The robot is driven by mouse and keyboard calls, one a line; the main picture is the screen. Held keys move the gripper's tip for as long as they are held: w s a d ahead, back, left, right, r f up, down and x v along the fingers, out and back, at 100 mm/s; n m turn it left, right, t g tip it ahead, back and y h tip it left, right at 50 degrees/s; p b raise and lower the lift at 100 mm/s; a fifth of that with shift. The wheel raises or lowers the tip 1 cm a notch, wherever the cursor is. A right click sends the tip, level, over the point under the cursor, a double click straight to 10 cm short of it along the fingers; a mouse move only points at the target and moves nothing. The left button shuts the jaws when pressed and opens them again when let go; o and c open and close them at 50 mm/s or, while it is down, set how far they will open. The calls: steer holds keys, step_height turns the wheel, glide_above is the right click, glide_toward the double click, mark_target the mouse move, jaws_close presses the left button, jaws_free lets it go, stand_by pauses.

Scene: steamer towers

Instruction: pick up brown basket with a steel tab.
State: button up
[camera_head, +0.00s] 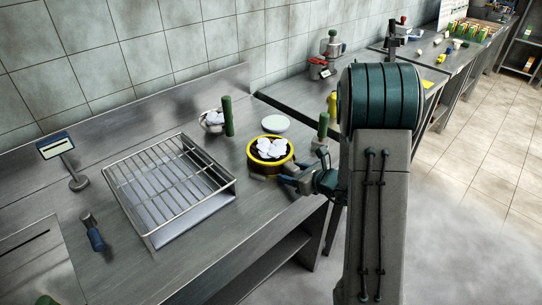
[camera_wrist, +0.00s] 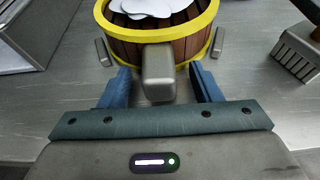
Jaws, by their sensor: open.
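The brown basket (camera_head: 257,163) has a yellow rim and stands on the steel counter with white pieces inside. In the wrist view the brown basket (camera_wrist: 128,49) shows wooden slats, yellow bands and a grey steel tab (camera_wrist: 158,72) pointing toward me. My gripper (camera_wrist: 160,70) is open, with one blue finger on each side of the tab. The head view shows my gripper (camera_head: 287,179) at the right side of the basket. The far side of the basket is out of the wrist view.
A wire rack on a tray (camera_head: 215,199) stands left of the basket. A white bowl (camera_head: 206,122), a green cylinder (camera_head: 228,116) and a pale plate (camera_head: 275,124) stand behind it. Bare counter lies between the rack and the front edge.

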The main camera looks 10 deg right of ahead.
jaws_close()
steer(key=shift+r, duration=0.15)
step_height(320, 180, up, 10)
steer(key=shift+f, duration=0.1)
stand_by(0.4)
steer(key=c, duration=1.1)
jaws_free()
steer(key=shift+f, duration=0.1)
jaws_close()
